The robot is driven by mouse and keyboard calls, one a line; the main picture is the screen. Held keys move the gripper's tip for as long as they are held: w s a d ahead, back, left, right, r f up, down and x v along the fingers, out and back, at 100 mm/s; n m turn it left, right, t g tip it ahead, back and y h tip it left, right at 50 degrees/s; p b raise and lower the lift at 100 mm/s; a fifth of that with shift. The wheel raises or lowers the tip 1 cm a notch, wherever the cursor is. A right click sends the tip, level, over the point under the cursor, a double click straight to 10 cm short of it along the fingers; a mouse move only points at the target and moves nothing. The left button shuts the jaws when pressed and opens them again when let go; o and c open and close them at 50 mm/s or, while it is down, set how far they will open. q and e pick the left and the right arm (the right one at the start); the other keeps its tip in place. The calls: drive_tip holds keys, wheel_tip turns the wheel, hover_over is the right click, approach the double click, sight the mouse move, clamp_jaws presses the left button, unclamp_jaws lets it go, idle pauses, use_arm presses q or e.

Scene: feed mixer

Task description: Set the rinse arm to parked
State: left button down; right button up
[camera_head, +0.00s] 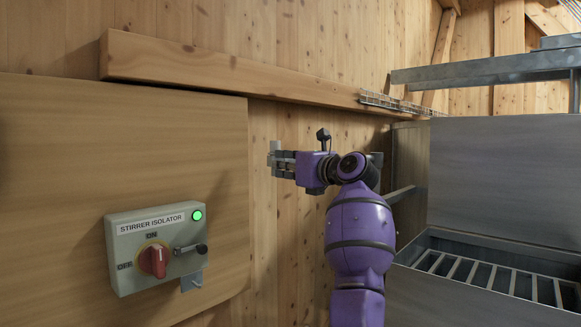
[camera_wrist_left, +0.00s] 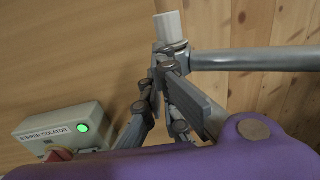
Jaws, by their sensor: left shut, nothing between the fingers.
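The rinse arm appears to be the grey pipe (camera_wrist_left: 255,60) in the left wrist view, running level to the right from a collar with a pale upright cylinder (camera_wrist_left: 170,28). The pale end piece also shows in the head view (camera_head: 275,148); most of the pipe there is hidden behind my arm. My left gripper (camera_head: 273,161) is shut and empty, its fingertips at the pale end piece. In the wrist view the fingers (camera_wrist_left: 163,72) lie just below the collar; I cannot tell whether they touch it. No parked marking is legible. My right gripper is not in view.
A stirrer isolator box (camera_head: 158,245) with a red knob and lit green lamp is on the wooden panel (camera_head: 60,160) at left. A wooden beam (camera_head: 230,75) runs above my gripper. A metal hopper with a grate (camera_head: 490,275) stands at right.

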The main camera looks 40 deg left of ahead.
use_arm(q)
drive_tip(key=shift+w+a, duration=0.3)
drive_tip(key=shift+a, duration=0.3)
drive_tip(key=shift+w+a, duration=0.25)
drive_tip(key=shift+a, duration=0.4)
drive_tip(key=shift+w+a, duration=0.3)
drive_tip(key=shift+a, duration=0.3)
drive_tip(key=shift+a+r, duration=0.1)
